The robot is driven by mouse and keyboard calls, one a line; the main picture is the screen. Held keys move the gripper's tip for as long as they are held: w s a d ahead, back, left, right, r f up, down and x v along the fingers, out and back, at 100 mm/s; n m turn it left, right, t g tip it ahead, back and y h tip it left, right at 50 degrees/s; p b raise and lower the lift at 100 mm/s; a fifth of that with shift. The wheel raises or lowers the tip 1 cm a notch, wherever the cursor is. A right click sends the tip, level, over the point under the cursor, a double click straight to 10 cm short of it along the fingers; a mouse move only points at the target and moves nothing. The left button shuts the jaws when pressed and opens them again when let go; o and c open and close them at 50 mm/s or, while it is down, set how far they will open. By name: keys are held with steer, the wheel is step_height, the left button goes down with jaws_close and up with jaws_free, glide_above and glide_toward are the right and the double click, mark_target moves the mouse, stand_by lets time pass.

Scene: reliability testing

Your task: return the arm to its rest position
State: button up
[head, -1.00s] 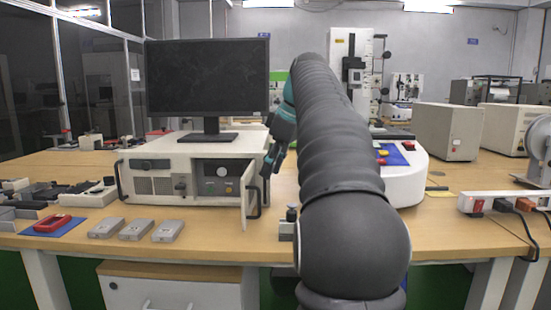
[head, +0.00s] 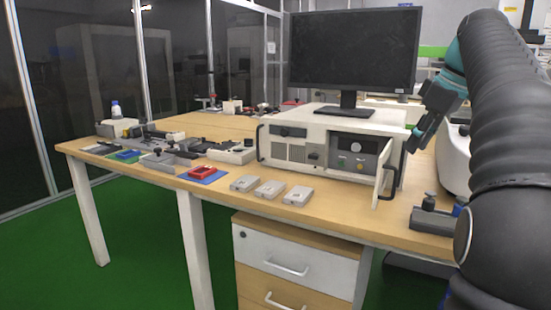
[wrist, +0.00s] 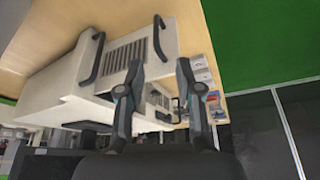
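My arm (head: 505,110) is raised and bent along the right side of the head view. My gripper (head: 413,147) hangs fingers-down, in the picture just beside the open door (head: 384,172) of a white instrument box (head: 285,160). I cannot tell whether it touches the door. In the wrist view my gripper (wrist: 160,65) has its two dark fingers apart with nothing held between them. Behind them in that view are the box (wrist: 70,100) and its black handles (wrist: 92,58).
A monitor (head: 352,50) stands on the box. Several grey modules (head: 270,189), a red device (head: 201,172) on a blue mat and small parts lie on the wooden table (head: 330,218). A drawer cabinet (head: 295,262) stands underneath. Green floor (head: 130,260) is clear at the left.

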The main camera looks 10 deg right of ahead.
steer(key=s+a+f+m, duration=0.2)
steer(key=s+a+f, duration=0.2)
steer(key=a, duration=0.5)
steer(key=s+a+f+m, duration=0.1)
steer(key=s+a+f, duration=0.3)
steer(key=s+f, duration=0.2)
steer(key=s+a+f+m+t+h, duration=0.1)
steer(key=s+a+f, duration=0.3)
steer(key=f, duration=0.6)
steer(key=s+a+f+m+h, duration=0.1)
steer(key=s+a+f, duration=0.3)
steer(key=s+f, duration=0.4)
steer(key=shift+s+m+t, duration=0.3)
steer(key=shift+m+t, duration=0.1)
steer(key=shift+m, duration=0.1)
steer(key=shift+r, duration=0.1)
stand_by(0.4)
